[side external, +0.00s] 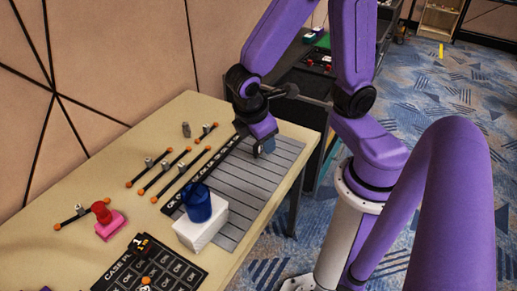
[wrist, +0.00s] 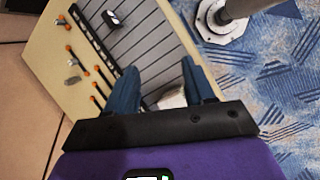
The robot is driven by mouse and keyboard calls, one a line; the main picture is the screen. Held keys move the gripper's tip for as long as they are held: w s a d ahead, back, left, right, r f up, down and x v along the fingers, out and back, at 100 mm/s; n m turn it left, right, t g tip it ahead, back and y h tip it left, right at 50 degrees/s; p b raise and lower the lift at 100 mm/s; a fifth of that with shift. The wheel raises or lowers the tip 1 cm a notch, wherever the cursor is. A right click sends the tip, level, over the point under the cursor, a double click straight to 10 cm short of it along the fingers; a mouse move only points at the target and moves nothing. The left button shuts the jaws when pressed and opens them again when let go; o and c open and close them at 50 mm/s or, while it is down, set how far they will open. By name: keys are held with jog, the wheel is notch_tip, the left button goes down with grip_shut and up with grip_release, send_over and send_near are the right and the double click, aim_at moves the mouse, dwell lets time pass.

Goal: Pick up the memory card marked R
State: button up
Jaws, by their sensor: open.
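No letter R is readable in either view, so I cannot tell for sure which thing is the memory card. A small black piece with white marks (wrist: 112,18) lies on the grey slatted board (wrist: 140,42) at the top of the wrist view. My gripper (wrist: 160,80) is open with nothing seen held between its two blue fingers. In the side view my gripper (side external: 266,147) is low over the far part of the grey slatted board (side external: 240,190), and the black piece is not made out there.
A blue cylinder (side external: 197,203) stands on a white block (side external: 201,234) at the board's near end. Several black rods with orange ends (side external: 163,162) lie to the left. A pink stand with a red top (side external: 110,228) and a black OK sheet (side external: 165,270) are at the front.

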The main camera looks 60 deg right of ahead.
jog(key=w+d+f+n+h, duration=0.2)
jog(key=w+d+f+h, duration=0.4)
jog(key=w+f, duration=0.4)
jog(key=n+h, duration=0.1)
jog(key=h, duration=0.1)
send_near(255, 149)
notch_tip(255, 149, up, 3)
jog(key=d, duration=0.2)
jog(key=shift+n+g+h, duration=0.3)
jog(key=shift+n+h, duration=0.1)
jog(key=shift+n, duration=0.5)
jog(key=d+f, duration=0.1)
jog(key=f, duration=0.1)
jog(key=d+f, duration=0.1)
jog(key=f, duration=0.1)
jog(key=d+f, duration=0.1)
jog(key=f, duration=0.1)
jog(key=shift+w+d, duration=0.3)
jog(key=shift+d, duration=0.05)
jog(key=shift+d+f, duration=0.3)
jog(key=shift+d, duration=0.05)
jog(key=shift+x, duration=3.55)
jog(key=shift+s, duration=0.1)
grip_shut()
